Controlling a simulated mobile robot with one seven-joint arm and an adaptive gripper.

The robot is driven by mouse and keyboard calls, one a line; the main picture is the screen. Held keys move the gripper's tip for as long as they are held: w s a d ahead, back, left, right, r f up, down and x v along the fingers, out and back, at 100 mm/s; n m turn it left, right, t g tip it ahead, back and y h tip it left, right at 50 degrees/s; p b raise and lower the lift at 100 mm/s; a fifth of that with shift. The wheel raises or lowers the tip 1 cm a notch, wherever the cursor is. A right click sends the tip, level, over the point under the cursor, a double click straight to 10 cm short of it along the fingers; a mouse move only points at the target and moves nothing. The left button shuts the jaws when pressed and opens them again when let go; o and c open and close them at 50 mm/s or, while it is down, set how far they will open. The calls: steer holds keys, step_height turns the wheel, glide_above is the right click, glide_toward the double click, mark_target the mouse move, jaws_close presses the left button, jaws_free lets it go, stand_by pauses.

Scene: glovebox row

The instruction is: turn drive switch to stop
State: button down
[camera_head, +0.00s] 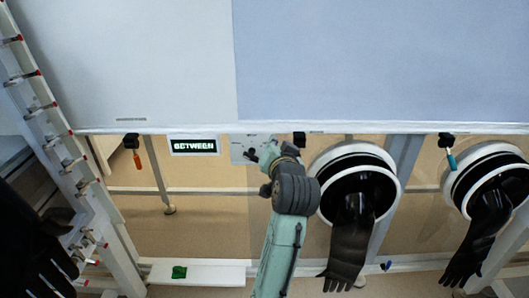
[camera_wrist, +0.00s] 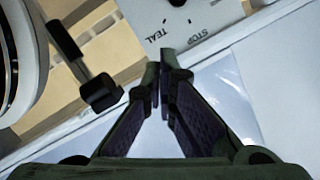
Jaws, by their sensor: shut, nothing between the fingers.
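The drive switch plate (camera_wrist: 205,22) is pale, with the printed labels TEAL and STOP and short tick marks, at the top of the wrist view. A small dark part, apparently the switch's knob (camera_wrist: 177,2), is cut off by the top edge, so its pointing direction is hidden. The plate also shows in the head view (camera_head: 238,146), partly behind my gripper. My gripper (camera_wrist: 163,58) is shut and empty, its fingertips at the plate's lower edge between the two labels in the wrist picture. Whether they touch the plate cannot be told. A black display (camera_head: 194,146) reads BETWEEN.
A black clamp (camera_head: 300,139) hangs right of the plate; a black lever (camera_wrist: 75,55) lies left of my fingers. Glove ports with black gloves (camera_head: 350,235) (camera_head: 478,235) stand to the right. A white ladder-like rack (camera_head: 50,130) is at left.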

mark_target(251, 157)
steer(key=shift+w+a+f, duration=0.2)
steer(key=shift+a+f, duration=0.15)
steer(key=shift+f, duration=0.25)
steer(key=shift+w+a+f, duration=0.2)
steer(key=shift+a+f, duration=0.15)
steer(key=shift+f, duration=0.3)
steer(key=shift+w+a+f, duration=0.2)
steer(key=shift+a+f, duration=0.15)
steer(key=shift+f, duration=0.25)
steer(key=shift+f, duration=0.1)
steer(key=shift+f+m, duration=0.2)
steer(key=shift+m, duration=0.1)
